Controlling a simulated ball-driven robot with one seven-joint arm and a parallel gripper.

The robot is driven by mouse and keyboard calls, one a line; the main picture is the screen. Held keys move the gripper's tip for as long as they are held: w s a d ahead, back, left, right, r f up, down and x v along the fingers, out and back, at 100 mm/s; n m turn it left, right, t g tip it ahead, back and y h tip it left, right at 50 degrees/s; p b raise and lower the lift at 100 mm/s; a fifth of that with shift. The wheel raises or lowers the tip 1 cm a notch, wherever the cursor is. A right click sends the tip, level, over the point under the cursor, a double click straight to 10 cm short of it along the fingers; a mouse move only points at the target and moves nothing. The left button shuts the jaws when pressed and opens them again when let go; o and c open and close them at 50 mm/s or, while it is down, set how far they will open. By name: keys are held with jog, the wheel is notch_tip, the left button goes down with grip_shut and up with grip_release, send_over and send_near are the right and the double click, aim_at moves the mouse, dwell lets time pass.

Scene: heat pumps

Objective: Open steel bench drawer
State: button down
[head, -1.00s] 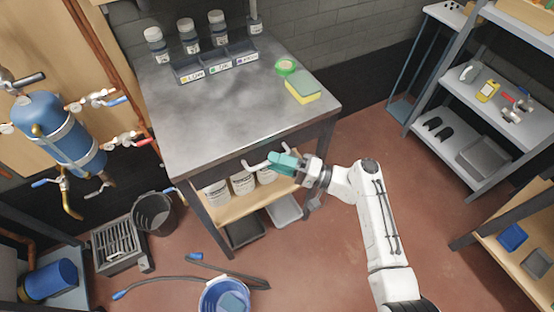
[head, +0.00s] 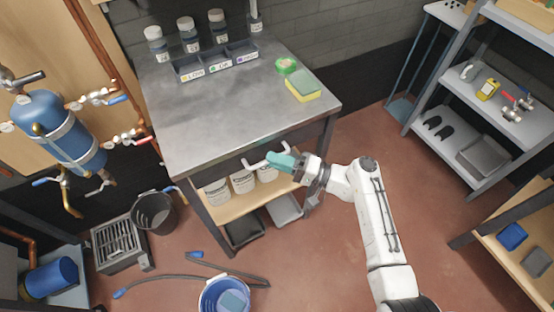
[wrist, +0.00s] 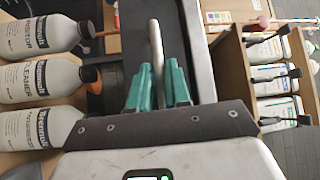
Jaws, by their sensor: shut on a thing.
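The steel bench (head: 225,105) stands in the middle of the head view, with a dark drawer front under its top edge. A pale bar handle (head: 256,164) sticks out from that front. My gripper (head: 278,160) has teal fingers and is at the right part of the handle. In the wrist view my gripper (wrist: 158,88) has its fingers on both sides of the pale bar handle (wrist: 156,45), shut on it. A dark surface (wrist: 180,20) lies behind the bar. I see no clear gap at the drawer in the head view.
A yellow-green sponge (head: 303,88), a green tape roll (head: 287,66) and a labelled tray (head: 218,66) sit on the bench. White jugs (head: 243,182) stand on its lower shelf. A blue bucket (head: 222,297) and hose lie on the floor. The floor right of the bench is clear.

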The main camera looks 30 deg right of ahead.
jog(key=shift+s, duration=0.1)
jog(key=s+p, duration=0.4)
jog(key=s, duration=2.3)
jog(key=shift+p, duration=0.3)
jog(key=shift+w, duration=0.1)
jog(key=c, duration=1.2)
grip_release()
jog(key=shift+o, duration=0.2)
jog(key=b+v, duration=0.2)
jog(key=v, duration=0.8)
jog(key=shift+s+d, duration=0.25)
jog(key=shift+s, duration=0.05)
jog(key=shift+f, duration=0.15)
